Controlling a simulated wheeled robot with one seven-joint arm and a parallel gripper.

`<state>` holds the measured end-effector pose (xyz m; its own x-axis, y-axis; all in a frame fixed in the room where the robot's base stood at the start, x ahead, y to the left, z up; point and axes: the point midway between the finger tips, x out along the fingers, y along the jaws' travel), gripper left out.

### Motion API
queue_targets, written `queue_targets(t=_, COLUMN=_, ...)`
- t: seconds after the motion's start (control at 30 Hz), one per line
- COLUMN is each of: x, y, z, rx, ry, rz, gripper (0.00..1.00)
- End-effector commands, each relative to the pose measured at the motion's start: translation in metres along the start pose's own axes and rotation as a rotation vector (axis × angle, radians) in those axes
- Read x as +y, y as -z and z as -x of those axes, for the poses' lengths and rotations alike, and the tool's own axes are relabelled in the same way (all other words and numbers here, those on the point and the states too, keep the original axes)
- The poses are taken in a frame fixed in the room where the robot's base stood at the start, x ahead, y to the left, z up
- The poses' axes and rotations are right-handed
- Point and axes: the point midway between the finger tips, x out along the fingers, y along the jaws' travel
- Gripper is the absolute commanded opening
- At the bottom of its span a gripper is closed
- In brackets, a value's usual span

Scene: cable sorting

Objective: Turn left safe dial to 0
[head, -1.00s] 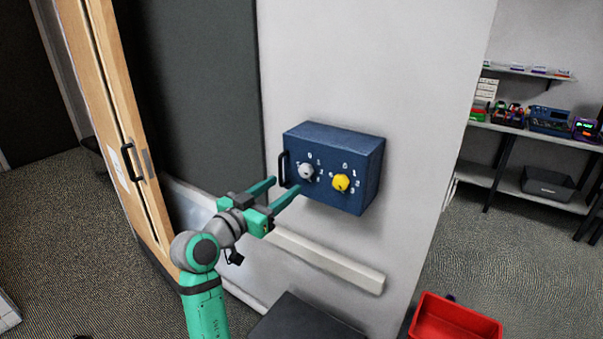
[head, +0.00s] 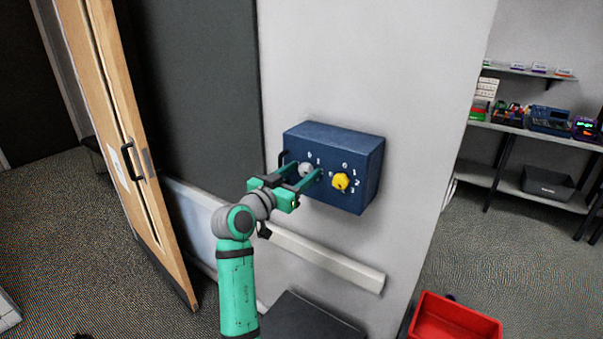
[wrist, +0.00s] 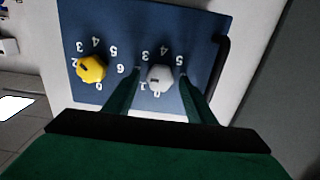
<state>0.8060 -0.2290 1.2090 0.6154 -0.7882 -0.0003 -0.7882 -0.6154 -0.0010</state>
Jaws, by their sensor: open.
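A blue safe (head: 345,150) is fixed to the pale wall, with a grey left dial (head: 305,170) and a yellow right dial (head: 341,182), both ringed by white numbers. My gripper (head: 309,172) is open in front of the left dial, its fingers partly covering that dial's numbers in the head view. In the wrist view the grey dial (wrist: 159,77) sits between the two fingertips of my gripper (wrist: 160,80). I cannot tell whether the fingers touch it. The yellow dial (wrist: 91,69) is to the left there, clear of the fingers.
A black handle (wrist: 219,70) stands out beside the grey dial on the safe. A white ledge (head: 325,262) runs along the wall below. A red bin (head: 455,320) is on the floor at right, and a wooden door (head: 125,150) is at left.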

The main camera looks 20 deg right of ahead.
Motion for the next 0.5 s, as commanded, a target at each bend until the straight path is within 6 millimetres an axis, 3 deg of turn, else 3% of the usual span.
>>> queue_targets(t=0.03, x=0.0007, y=0.0000, z=-0.0004, rx=0.000, ry=-0.001, rz=0.000, gripper=0.43)
queue_targets(t=0.17, x=0.0012, y=0.0000, z=-0.0007, rx=0.000, ry=-0.002, rz=0.000, gripper=0.12)
queue_targets(t=0.5, x=0.0015, y=0.0000, z=-0.0007, rx=0.000, ry=-0.003, rz=0.030, gripper=0.10)
